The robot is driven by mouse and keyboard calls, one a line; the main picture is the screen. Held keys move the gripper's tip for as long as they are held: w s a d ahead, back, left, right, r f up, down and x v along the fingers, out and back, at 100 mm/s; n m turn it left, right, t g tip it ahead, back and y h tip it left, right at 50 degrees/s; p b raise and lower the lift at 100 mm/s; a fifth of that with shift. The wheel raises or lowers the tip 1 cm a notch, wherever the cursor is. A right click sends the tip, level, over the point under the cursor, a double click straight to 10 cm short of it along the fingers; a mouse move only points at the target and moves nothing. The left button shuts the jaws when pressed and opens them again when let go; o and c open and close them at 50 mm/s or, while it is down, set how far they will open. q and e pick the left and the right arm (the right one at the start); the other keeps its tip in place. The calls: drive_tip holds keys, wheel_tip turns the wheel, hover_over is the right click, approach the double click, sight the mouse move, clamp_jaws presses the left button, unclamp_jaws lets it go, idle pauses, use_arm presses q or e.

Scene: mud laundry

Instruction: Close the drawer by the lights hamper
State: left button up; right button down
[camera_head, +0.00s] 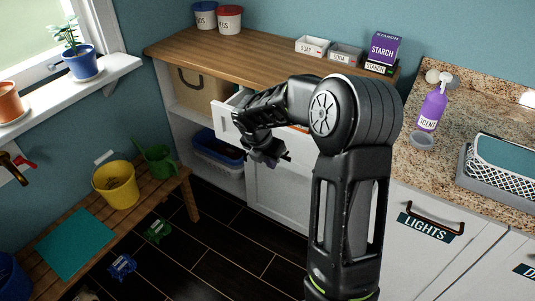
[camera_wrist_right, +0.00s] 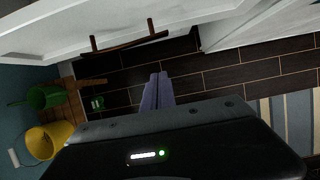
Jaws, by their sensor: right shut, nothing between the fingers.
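The white drawer (camera_head: 223,123) under the wooden counter stands pulled out in the head view, left of the lights hamper front (camera_head: 427,225). My right arm hides much of it. My right gripper (camera_head: 270,157) is shut and empty in front of the drawer, pointing down. In the right wrist view its closed fingers (camera_wrist_right: 157,88) show below a white front with a dark bar handle (camera_wrist_right: 128,42). The fingers appear apart from the handle; I cannot tell whether the gripper touches the drawer front. My left gripper is not in view.
A wooden bench (camera_head: 128,222) with a yellow bucket (camera_head: 116,186) and a green watering can (camera_head: 156,161) stands at left. A blue bin (camera_head: 218,170) sits on the lower shelf. Small packets lie on the dark floor (camera_head: 225,255), which is otherwise mostly clear.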

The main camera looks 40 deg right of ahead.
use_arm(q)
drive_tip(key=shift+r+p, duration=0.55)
use_arm(e)
drive_tip(key=d+f, duration=0.1)
drive_tip(key=w+d, duration=0.1)
drive_tip(key=d, duration=0.1)
drive_tip(key=d+f, duration=0.1)
drive_tip(key=d, duration=0.1)
drive_tip(key=shift+w+f, duration=0.25)
drive_tip(key=shift+f, duration=0.05)
